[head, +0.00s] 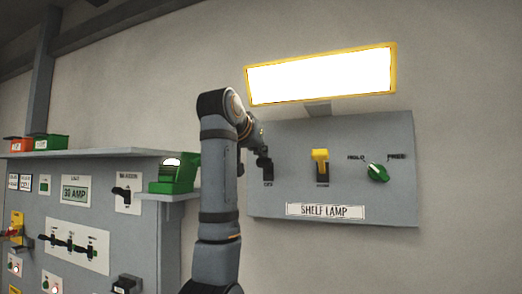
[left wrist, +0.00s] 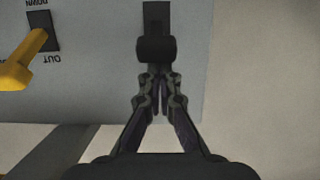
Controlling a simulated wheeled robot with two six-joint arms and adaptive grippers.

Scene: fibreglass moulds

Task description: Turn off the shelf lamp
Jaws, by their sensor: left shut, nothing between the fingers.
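The shelf lamp (head: 322,76) is a bright white panel in a yellow frame, lit, above a grey wall panel (head: 392,211) labelled SHELF LAMP. This panel carries a black switch (head: 266,168) at left, a yellow lever (head: 320,160) in the middle and a green knob (head: 377,172) at right. My left gripper (left wrist: 160,94) is shut and empty, its tips close to the black switch (left wrist: 155,48) in the left wrist view. I cannot tell whether they touch it. In the head view my arm partly hides the gripper and the panel's left edge. The yellow lever also shows in the wrist view (left wrist: 15,72).
A grey cabinet (head: 130,215) with switches, a 30 AMP label and indicator lights stands at left. A green bin (head: 176,176) sits on a side ledge. Red (head: 20,144) and green (head: 50,142) bins stand on top. The wall right of the panel is clear.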

